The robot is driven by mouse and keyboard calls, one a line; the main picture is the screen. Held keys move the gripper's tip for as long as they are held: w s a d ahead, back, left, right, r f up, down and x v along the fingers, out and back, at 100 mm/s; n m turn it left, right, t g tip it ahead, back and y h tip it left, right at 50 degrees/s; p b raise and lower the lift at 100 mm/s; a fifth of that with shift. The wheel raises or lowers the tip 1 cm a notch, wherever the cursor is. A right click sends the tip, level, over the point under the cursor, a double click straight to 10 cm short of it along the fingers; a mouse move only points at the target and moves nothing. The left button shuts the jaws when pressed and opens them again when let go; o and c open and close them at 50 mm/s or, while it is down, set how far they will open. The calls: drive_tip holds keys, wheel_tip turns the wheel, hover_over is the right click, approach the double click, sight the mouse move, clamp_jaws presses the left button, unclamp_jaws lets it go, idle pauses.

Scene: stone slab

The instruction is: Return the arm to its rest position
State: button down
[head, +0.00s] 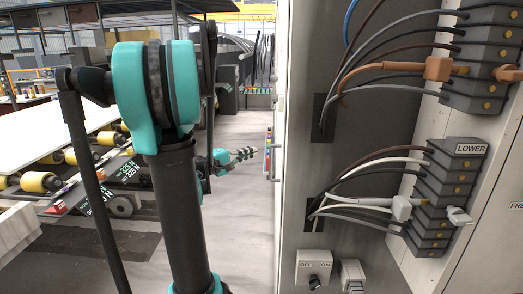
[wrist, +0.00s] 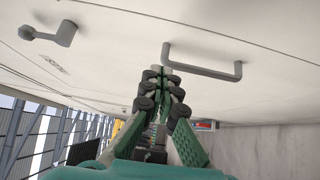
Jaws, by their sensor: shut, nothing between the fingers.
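My gripper (head: 252,152) shows small in the head view, beyond my teal and dark arm, pointing right towards the edge of a grey cabinet (head: 297,150). In the wrist view my gripper (wrist: 163,72) has its green fingers together with nothing between them. The pale cabinet face in that view bears a grey bar handle (wrist: 205,66) just right of the fingertips and a knob-like latch (wrist: 50,34) at upper left. I cannot tell how far the fingertips are from the cabinet face.
The open cabinet holds an upper terminal block (head: 485,60), a block labelled LOWER (head: 440,195), several cables and an OFF/ON switch (head: 313,270). A roller conveyor (head: 70,180) stands at left. Bare floor (head: 238,220) lies between conveyor and cabinet.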

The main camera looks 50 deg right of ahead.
drive_tip(key=shift+w+a, duration=0.2)
drive_tip(key=shift+a, duration=1.15)
drive_tip(key=a+f+n+t+y, duration=0.1)
drive_tip(key=a+f+t+y, duration=0.2)
drive_tip(key=a+f+y, duration=0.7)
drive_tip(key=a+f+t+y, duration=0.3)
drive_tip(key=a+f, duration=0.8)
drive_tip(key=a, duration=0.8)
drive_tip(key=s+a+f+y, duration=0.1)
drive_tip(key=a+y, duration=0.1)
drive_tip(key=a, duration=0.4)
drive_tip(key=a+f+t+y, duration=0.1)
drive_tip(key=a+f+y, duration=0.1)
drive_tip(key=a, duration=0.4)
drive_tip(key=shift+s+n+y, duration=0.4)
